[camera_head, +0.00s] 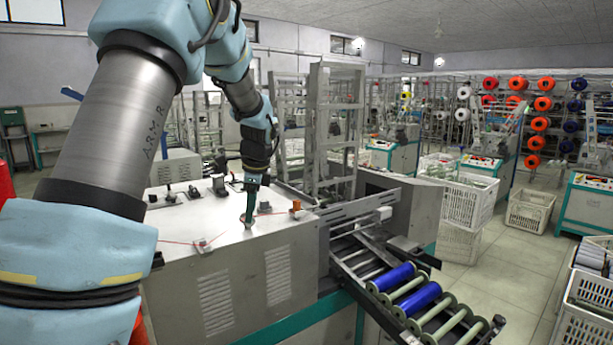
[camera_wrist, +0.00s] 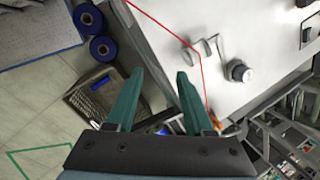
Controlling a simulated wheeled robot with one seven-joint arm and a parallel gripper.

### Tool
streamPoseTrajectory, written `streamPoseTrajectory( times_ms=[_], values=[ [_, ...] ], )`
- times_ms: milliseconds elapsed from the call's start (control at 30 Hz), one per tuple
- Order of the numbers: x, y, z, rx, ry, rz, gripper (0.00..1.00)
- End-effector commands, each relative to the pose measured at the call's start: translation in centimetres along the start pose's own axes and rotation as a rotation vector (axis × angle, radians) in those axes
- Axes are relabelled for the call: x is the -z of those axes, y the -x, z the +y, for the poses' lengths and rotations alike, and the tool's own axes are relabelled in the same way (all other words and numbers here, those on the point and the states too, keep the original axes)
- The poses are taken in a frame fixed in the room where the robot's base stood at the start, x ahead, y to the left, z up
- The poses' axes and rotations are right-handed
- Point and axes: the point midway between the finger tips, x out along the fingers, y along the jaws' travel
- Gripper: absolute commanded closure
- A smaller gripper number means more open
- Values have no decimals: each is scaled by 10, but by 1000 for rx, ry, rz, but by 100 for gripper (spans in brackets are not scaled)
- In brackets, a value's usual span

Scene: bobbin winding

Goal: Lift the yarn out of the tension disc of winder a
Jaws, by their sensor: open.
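The winder (camera_head: 235,270) under my arm is a pale grey cabinet; no label shows that it is winder a. A thin red yarn (camera_head: 178,242) runs over its top. In the wrist view the yarn (camera_wrist: 178,38) slants down past small metal fittings (camera_wrist: 202,48), which may be the tension disc; I cannot tell whether the yarn lies in them. My gripper (camera_head: 249,220) points down close over the winder's top. In the wrist view its green fingers (camera_wrist: 160,74) are spread and empty, with the yarn to the right of the fingertips.
A black knob (camera_wrist: 239,71) stands near the fittings. An orange-tipped part (camera_head: 297,206) is at the winder's right edge. White crates (camera_head: 470,200) stand behind.

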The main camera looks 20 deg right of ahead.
Motion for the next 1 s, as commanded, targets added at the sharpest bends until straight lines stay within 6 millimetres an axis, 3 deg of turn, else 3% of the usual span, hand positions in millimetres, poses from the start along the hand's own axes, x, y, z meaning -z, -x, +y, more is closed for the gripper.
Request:
streamPoseTrajectory(
  times_ms=[33, 200, 400, 667, 1000],
  values=[
    [21, 6, -22, 19, -140, -14, 48],
    [83, 22, -76, 70, -591, -85, 48],
    [132, 38, -106, 99, -920, -156, 48],
    [143, 34, -113, 104, -1003, -177, 48],
    [139, -4, -119, 103, -1001, -176, 48]
  ],
)
